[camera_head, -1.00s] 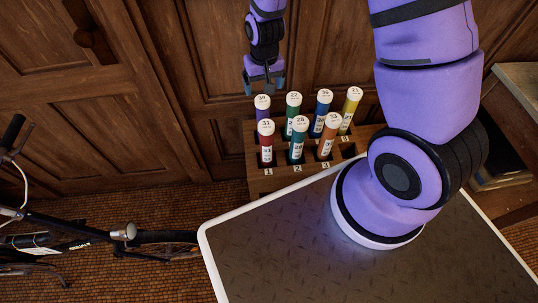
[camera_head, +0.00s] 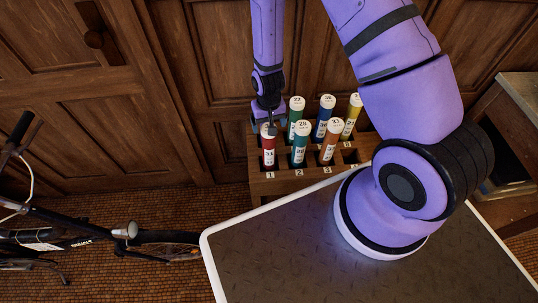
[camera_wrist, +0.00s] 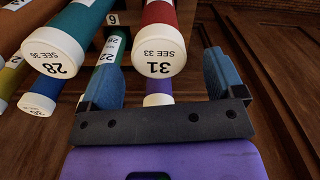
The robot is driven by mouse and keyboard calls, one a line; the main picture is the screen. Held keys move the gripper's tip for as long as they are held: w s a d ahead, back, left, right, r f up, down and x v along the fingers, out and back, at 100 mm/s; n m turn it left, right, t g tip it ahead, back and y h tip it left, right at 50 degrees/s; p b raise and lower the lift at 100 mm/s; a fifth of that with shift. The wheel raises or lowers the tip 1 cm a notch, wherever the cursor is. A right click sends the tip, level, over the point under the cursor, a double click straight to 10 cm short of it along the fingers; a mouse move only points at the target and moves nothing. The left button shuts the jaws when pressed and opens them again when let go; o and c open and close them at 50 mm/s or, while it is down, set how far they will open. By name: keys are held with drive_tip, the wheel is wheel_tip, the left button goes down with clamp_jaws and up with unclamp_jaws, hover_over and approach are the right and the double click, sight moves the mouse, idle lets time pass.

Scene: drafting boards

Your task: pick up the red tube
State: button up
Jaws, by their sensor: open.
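The red tube (camera_head: 268,157) has a white cap and stands upright in the front left slot, marked 1, of the wooden rack (camera_head: 258,187). In the wrist view the red tube (camera_wrist: 158,12) shows its cap, numbered 31, toward the camera. My gripper (camera_head: 268,112) is open and just above the red tube's top, partly covering its cap. In the wrist view my gripper (camera_wrist: 162,75) has its blue fingers apart, one to each side of the red tube in the picture. Whether they touch it I cannot tell.
A teal tube (camera_head: 299,154) and an orange tube (camera_head: 328,151) stand right of the red one. Green (camera_head: 294,116), blue (camera_head: 322,117) and yellow (camera_head: 350,122) tubes stand behind. A purple tube (camera_wrist: 158,87) shows between the fingers. The front right slot is empty.

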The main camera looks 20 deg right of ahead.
drive_tip(key=shift+f, duration=2.6)
drive_tip(key=c, duration=1.4)
